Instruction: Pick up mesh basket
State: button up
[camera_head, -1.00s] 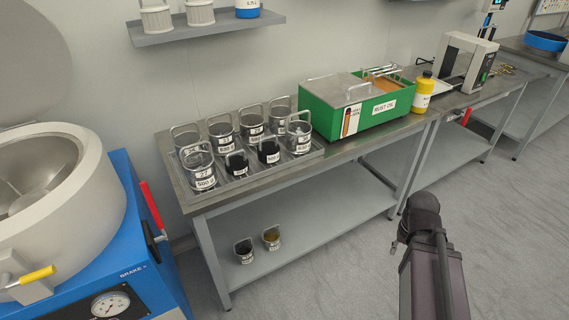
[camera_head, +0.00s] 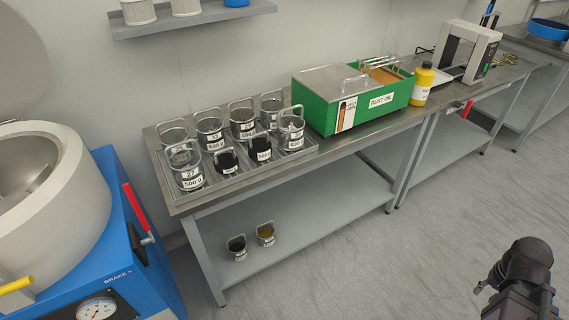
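Several mesh baskets with wire handles stand upright in a grey metal tray (camera_head: 240,183) on the left part of the workbench. The front left basket (camera_head: 191,173) bears the labels "27" and "500 g". Others include one marked "33" (camera_head: 211,130), a back right one (camera_head: 271,106) and a right end one (camera_head: 291,130). Two shorter, dark-filled ones (camera_head: 226,160) (camera_head: 260,148) stand in the front row. My dark arm end (camera_head: 520,268) is at the bottom right, over the floor and well apart from the baskets. Its finger opening cannot be made out.
A green rust oil box (camera_head: 378,103) and yellow bottle (camera_head: 422,84) stand right of the tray. Two small containers (camera_head: 237,247) (camera_head: 265,234) sit on the lower shelf. A blue machine (camera_head: 125,240) with a red lever flanks the bench at left. Open floor (camera_head: 400,255) lies in front.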

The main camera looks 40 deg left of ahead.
aim_at(186, 165)
jog(key=z, duration=0.6)
jog(key=i, duration=0.6)
jog(key=u, duration=3.45)
jog(key=i, duration=0.1)
jog(key=z, duration=0.6)
